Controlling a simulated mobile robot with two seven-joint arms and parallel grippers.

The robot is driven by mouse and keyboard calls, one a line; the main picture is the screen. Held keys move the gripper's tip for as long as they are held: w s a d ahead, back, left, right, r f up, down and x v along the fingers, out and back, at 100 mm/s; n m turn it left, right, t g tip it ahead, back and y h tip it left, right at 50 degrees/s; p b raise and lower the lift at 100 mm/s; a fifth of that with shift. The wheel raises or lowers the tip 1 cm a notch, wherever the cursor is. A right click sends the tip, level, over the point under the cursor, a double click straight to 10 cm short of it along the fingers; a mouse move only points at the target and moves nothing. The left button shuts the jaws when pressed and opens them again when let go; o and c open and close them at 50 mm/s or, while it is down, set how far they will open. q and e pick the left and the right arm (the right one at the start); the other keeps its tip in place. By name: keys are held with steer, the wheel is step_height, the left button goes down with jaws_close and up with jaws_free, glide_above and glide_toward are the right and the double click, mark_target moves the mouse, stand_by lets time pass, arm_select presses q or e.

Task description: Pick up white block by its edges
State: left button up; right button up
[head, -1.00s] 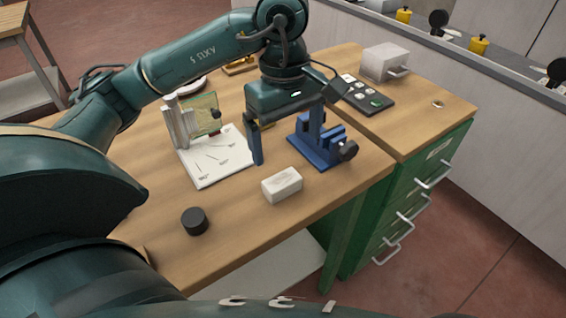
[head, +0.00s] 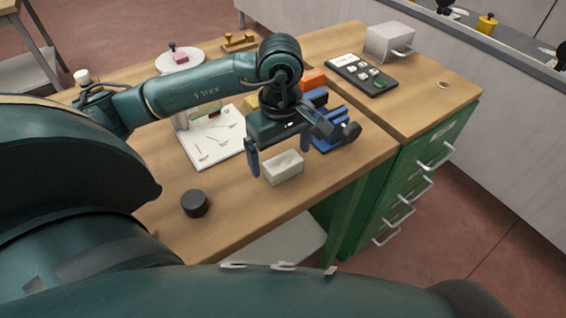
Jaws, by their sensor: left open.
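The white block (head: 283,168) lies on the wooden workbench (head: 240,226) near its front edge. My left gripper (head: 280,158) is open, with its fingers pointing down. One finger is at the left end of the block. The other finger is beyond the block's right end, by the blue vise. Whether either finger touches the block cannot be told. My right gripper is not in view.
A blue vise (head: 338,142) stands close to the right of the gripper. A black cylinder (head: 194,203) stands at the left front. A white angle sheet (head: 212,150) lies behind. A control panel (head: 362,75) and a grey box (head: 390,42) are at the back right.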

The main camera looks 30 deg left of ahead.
arm_select(q)
steer(key=shift+f, duration=1.1)
steer(key=c, duration=1.1)
